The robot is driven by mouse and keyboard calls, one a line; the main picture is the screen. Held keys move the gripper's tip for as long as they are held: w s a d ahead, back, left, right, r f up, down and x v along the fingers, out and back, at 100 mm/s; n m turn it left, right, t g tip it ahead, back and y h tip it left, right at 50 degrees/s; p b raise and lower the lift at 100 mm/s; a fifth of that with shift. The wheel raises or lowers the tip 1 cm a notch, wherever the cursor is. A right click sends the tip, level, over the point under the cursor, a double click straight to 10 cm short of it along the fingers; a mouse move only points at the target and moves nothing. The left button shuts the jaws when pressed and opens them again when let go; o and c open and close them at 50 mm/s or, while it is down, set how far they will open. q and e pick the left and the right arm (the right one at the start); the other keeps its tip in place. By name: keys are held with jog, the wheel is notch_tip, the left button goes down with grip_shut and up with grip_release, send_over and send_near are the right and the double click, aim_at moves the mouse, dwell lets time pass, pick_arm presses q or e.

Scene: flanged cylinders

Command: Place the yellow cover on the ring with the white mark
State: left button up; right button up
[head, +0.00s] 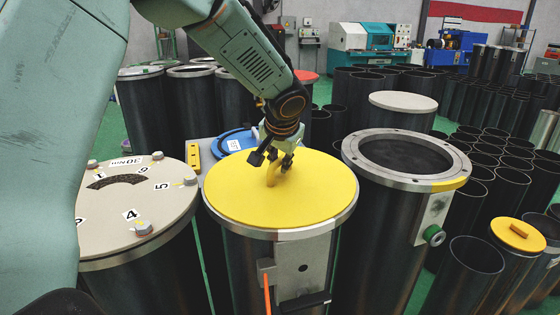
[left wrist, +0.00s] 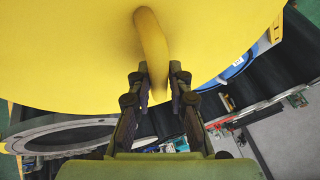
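The yellow cover (head: 235,190) is a large flat disc with a curved yellow handle (head: 272,177). It lies on top of the middle dark cylinder, over its grey flange. My left gripper (head: 272,160) is at the handle; in the left wrist view (left wrist: 159,80) its fingers stand on either side of the handle (left wrist: 151,40), apparently open with small gaps. The cylinder to the right has an open-centred grey ring (head: 365,166) with a yellow mark (head: 450,185) on its front right. I see no white mark on it. My right gripper is not in view.
A beige numbered lid (head: 110,215) with bolts covers the left cylinder. A small yellow lid (head: 518,234) sits at the lower right. Several open dark tubes (head: 477,255) crowd the right side. A blue round thing (head: 237,143) is behind the cover.

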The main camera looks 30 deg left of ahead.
pick_arm(q)
jog(key=o, duration=0.3)
jog(key=shift+d+r, duration=0.1)
jog(key=shift+d, duration=0.05)
jog(key=shift+o, duration=0.2)
jog(key=shift+r+p, duration=0.45)
jog(key=shift+p, duration=0.1)
jog(key=v, duration=1.2)
jog(key=shift+s+r, duration=0.1)
